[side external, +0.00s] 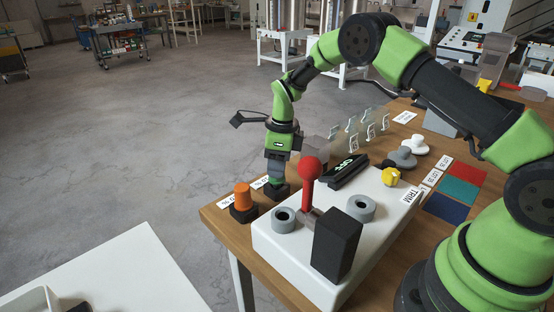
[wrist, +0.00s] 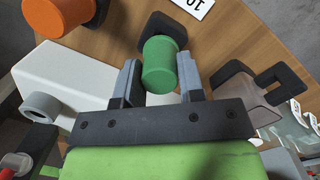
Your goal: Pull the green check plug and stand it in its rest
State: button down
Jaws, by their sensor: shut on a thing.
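The green check plug (wrist: 160,66) is a green cylinder between the two fingers of my gripper (wrist: 158,82) in the wrist view. My gripper (side external: 277,177) is shut on it and points down at the table's far left corner in the side view. A black block (side external: 278,192) is directly under the plug; it also shows behind the plug in the wrist view (wrist: 160,25). I cannot tell whether the plug sits in the block or just above it.
An orange plug (side external: 243,195) stands in another black block to the left. A white housing (side external: 320,262) carries two grey rings, a red-knobbed lever (side external: 310,170), a dark block (side external: 336,245) and a yellow knob (side external: 391,177).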

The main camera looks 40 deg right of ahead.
jog(key=shift+f, duration=0.65)
jog(key=c, duration=0.7)
grip_release()
jog(key=shift+o, duration=0.2)
jog(key=s+a+r+n+t, duration=0.1)
jog(key=s+r+n, duration=0.35)
jog(key=r, duration=0.75)
jog(key=s+a+r+n+t, duration=0.15)
jog(key=s+r+n, duration=0.3)
jog(key=r, duration=0.65)
jog(key=s+a+r+n+t, duration=0.1)
jog(key=s+n+t, duration=0.1)
jog(key=s+n, duration=0.5)
jog(key=s+a+r+n+t+y, duration=0.1)
jog(key=s+r+n+t, duration=0.1)
jog(key=s+n, duration=0.5)
jog(key=s, duration=0.4)
jog(key=shift+a+n, duration=0.15)
jog(key=shift+n, duration=0.25)
